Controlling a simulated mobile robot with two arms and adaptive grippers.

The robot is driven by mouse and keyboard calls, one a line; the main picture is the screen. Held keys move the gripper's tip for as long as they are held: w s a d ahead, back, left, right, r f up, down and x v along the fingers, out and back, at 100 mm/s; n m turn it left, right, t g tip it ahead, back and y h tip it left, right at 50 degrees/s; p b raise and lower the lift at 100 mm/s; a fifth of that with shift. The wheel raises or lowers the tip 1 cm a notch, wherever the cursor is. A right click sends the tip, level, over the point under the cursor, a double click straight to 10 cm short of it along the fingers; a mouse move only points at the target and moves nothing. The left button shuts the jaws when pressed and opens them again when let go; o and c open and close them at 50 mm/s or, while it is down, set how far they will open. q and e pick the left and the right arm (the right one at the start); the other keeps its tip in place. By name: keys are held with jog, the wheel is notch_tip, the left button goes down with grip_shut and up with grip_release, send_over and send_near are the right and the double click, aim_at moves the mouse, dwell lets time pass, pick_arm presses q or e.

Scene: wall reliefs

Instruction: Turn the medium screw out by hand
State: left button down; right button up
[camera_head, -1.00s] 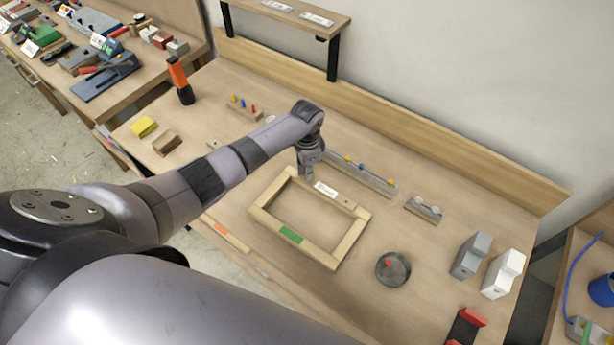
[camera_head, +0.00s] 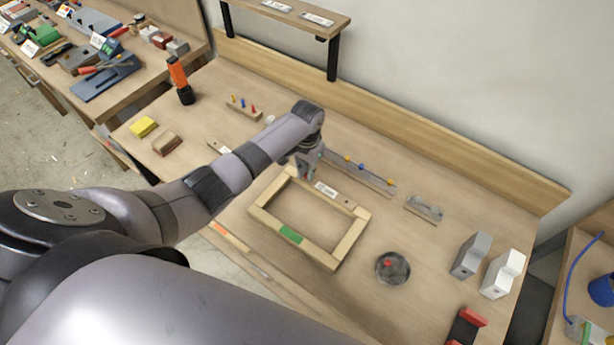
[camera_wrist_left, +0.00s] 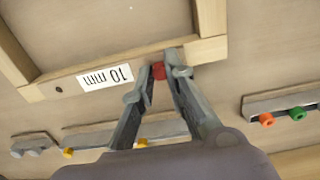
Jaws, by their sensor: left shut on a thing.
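A light wooden frame (camera_head: 338,250) with a white label lies on the bench. In the left wrist view the frame (camera_wrist_left: 120,60) shows its label (camera_wrist_left: 104,77), reading "10 mm". My left gripper (camera_head: 304,177) is at the frame's far left corner. In the wrist view my left gripper (camera_wrist_left: 159,77) has its fingertips closed on a small red screw head (camera_wrist_left: 158,71) at the frame's edge. The screw's shank is hidden, so I cannot tell how deep it sits. A dark hole (camera_wrist_left: 58,90) shows beyond the label's other end. My right gripper is not in view.
A block with coloured pegs (camera_head: 243,107), an orange-black bottle (camera_head: 180,82) and grey and white blocks (camera_head: 503,273) stand around.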

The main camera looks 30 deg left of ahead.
pick_arm(q)
jog(key=n, duration=0.5)
dwell(0.3)
jog(key=c, duration=1.8)
grip_release()
jog(key=shift+c, duration=0.2)
